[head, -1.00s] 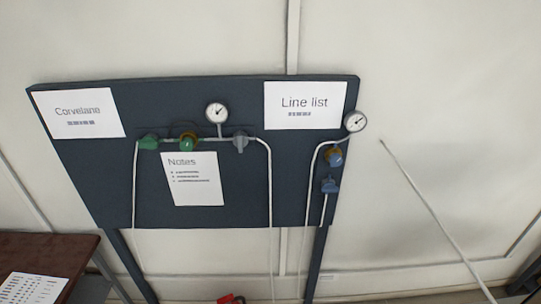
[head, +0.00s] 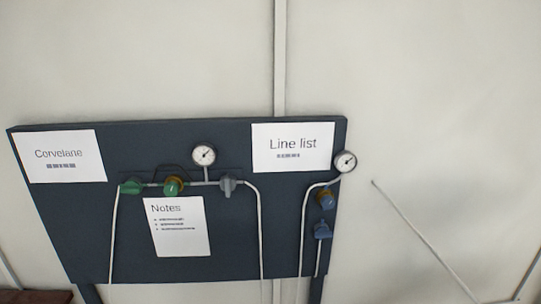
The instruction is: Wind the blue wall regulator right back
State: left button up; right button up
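The blue wall regulator (head: 326,199) has a blue knob with a brass-coloured body. It sits on the right part of the dark panel (head: 225,255), on a pale pipe. A round white gauge (head: 345,162) is above it at the panel's right edge. A second blue handle (head: 322,230) sits just below the regulator. Neither of my grippers shows in the head view.
A green knob (head: 131,186), a green regulator with brass (head: 174,187), a grey handle (head: 228,185) and another gauge (head: 204,155) are on the left pipe. Papers hang on the panel. A thin pale rod (head: 420,236) slants at right.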

aim_at(327, 203)
jog(key=k, duration=1.3)
jog(key=u, duration=0.55)
jog(key=i, duration=0.5)
jog(key=u, duration=0.7)
jog(key=i, duration=0.8)
jog(key=z, duration=0.75)
jog(key=i, duration=0.6)
jog(key=z, duration=0.6)
